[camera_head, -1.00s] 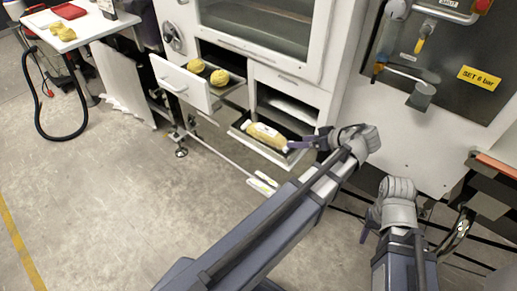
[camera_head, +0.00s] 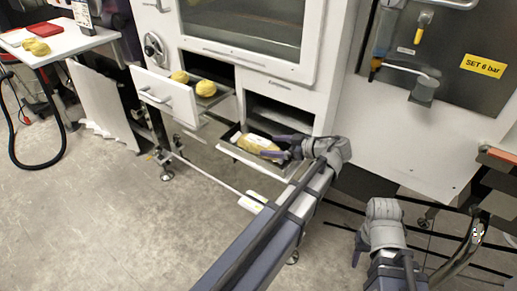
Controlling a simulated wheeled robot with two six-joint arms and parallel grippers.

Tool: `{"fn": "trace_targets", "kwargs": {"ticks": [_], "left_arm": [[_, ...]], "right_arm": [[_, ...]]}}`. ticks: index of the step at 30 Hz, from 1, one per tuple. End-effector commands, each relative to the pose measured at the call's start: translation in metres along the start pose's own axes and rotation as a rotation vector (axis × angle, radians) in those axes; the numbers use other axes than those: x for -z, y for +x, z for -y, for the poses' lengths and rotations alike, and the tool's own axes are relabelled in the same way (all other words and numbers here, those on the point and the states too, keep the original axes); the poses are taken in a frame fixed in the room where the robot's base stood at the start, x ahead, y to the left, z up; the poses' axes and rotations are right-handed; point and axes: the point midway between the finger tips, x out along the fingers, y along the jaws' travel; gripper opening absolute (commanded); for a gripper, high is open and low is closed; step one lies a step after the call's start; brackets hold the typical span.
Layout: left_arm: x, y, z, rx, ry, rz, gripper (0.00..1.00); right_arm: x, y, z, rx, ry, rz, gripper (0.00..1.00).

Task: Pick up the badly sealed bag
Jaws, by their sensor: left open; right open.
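A yellow-brown bag (camera_head: 252,141) with a pale label lies in the pulled-out lower right tray (camera_head: 232,152) of the white machine. My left gripper (camera_head: 272,145) is open at the bag's right end, with one finger on the far side and one on the near side. I cannot tell whether the fingers touch it. Two more yellow bags, a left one (camera_head: 180,76) and a right one (camera_head: 205,87), sit in the open upper left drawer (camera_head: 166,95). The state of the seals is too small to see. My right gripper (camera_head: 359,244) is open and empty, low at the right.
A white table (camera_head: 80,42) at the upper left holds a red tray (camera_head: 42,29) and yellow bags (camera_head: 36,47). A black hose (camera_head: 40,165) loops on the floor. A grey panel (camera_head: 440,60) with valves is at the right. The floor in front is clear.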

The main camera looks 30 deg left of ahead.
Motion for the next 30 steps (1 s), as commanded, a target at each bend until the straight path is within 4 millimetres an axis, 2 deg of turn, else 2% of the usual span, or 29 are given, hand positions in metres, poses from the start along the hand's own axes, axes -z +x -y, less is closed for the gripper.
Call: {"fn": "trace_targets", "kwargs": {"ticks": [5,15,21,23,30], "left_arm": [[-0.002,0.008,0.000,0.000,0.000,0.000,0.85],[-0.003,0.051,-0.001,0.001,0.000,0.000,0.85],[-0.001,0.051,-0.001,-0.001,0.001,0.000,0.85],[-0.001,0.051,-0.001,-0.001,0.001,0.000,0.80],[-0.002,0.051,-0.001,-0.001,0.001,0.001,0.53]], "right_arm": [[0.000,0.004,0.000,-0.001,0.000,0.000,0.50],[0.001,0.022,0.001,-0.004,-0.001,0.000,0.50],[0.001,0.021,0.001,-0.004,-0.001,0.000,0.50],[0.001,0.021,0.001,-0.004,-0.001,0.000,0.50],[0.001,0.021,0.001,-0.004,-0.001,0.000,0.50]]}}
